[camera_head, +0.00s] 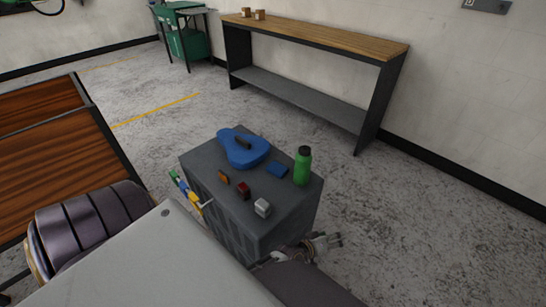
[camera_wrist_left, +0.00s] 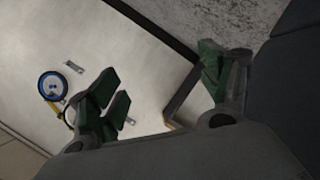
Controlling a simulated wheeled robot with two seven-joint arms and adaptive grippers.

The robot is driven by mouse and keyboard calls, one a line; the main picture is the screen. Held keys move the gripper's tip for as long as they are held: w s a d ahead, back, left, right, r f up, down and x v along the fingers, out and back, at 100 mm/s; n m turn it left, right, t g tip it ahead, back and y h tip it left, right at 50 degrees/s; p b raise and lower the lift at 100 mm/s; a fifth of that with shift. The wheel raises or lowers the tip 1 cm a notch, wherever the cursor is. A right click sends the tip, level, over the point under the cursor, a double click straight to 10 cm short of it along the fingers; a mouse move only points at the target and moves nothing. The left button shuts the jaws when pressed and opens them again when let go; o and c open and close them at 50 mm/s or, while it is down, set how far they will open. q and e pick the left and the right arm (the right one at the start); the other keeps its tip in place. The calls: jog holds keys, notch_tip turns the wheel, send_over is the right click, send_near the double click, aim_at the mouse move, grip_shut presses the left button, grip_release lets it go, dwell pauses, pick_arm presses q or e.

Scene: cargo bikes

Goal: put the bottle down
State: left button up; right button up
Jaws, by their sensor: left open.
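The green bottle (camera_head: 302,168) with a black cap stands upright on the right part of the grey box top (camera_head: 222,150). My left gripper (camera_wrist_left: 160,92) is open and empty in the left wrist view. Its fingers are spread wide against the pale wall and no bottle shows there. In the head view my left gripper is out of sight; only a dark arm link shows at the left. My right gripper (camera_head: 334,241) is small in the head view, low beside the box's right front corner and apart from the bottle. Whether its fingers are open is unclear.
A blue saddle-shaped piece (camera_head: 243,150), a small blue block (camera_head: 278,170), an orange piece (camera_head: 223,178), a red piece (camera_head: 243,191) and a silver block (camera_head: 262,207) share the box top. A wooden bench (camera_head: 320,35) lines the wall. Brown wooden panels (camera_head: 45,130) stand left.

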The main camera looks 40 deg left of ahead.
pick_arm(q)
jog(key=s+a+f+m+g+y, duration=0.1)
jog(key=s+a+f+m+g, duration=0.3)
jog(key=s+f, duration=0.6)
jog(key=s+a+f+m+g+y, duration=0.2)
jog(key=s+a+f+m+g, duration=0.3)
jog(key=s+f, duration=0.6)
jog(key=s+g, duration=0.1)
jog(key=s, duration=0.2)
jog(key=shift+s+a+f+m+y, duration=0.15)
jog(key=shift+s+f+m+y, duration=0.05)
jog(key=shift+s+m+y, duration=0.1)
